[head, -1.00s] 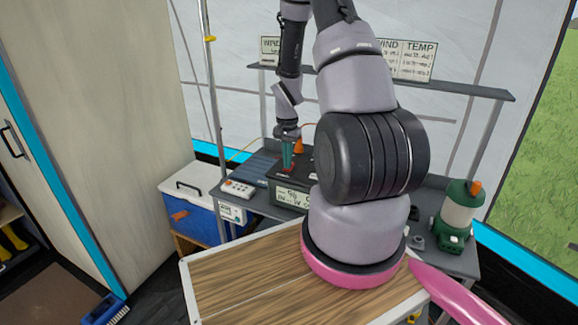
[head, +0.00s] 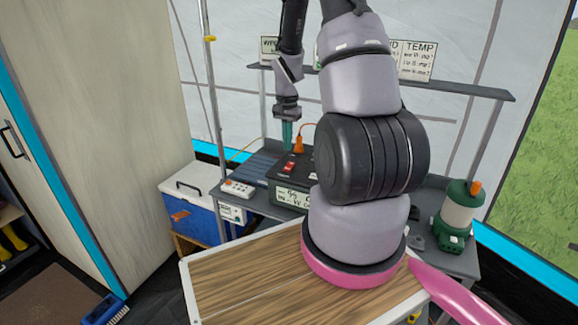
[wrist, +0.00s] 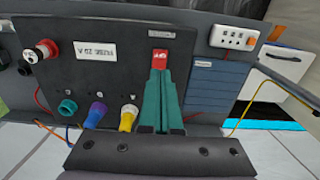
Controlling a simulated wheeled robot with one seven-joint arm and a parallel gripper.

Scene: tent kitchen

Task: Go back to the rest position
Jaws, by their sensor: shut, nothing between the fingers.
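My gripper (head: 287,135) has teal fingers and hangs above the dark control box on the grey table in the head view. In the wrist view my gripper (wrist: 159,75) is shut, with its fingers together and nothing between them. The fingertips appear just below a red rocker switch (wrist: 159,57) in that picture. The red switch (head: 289,164) also shows in the head view, below the fingertips with a gap. The dark box (wrist: 105,70) carries a white label, a red knob and teal, purple and yellow connectors.
A white power strip (head: 237,188) lies left of the box. A blue cooler (head: 195,212) stands left of the table. A green lantern (head: 459,215) stands at the right. A shelf (head: 465,88) with signs runs behind my arm. An orange plug (head: 299,144) stands behind the box.

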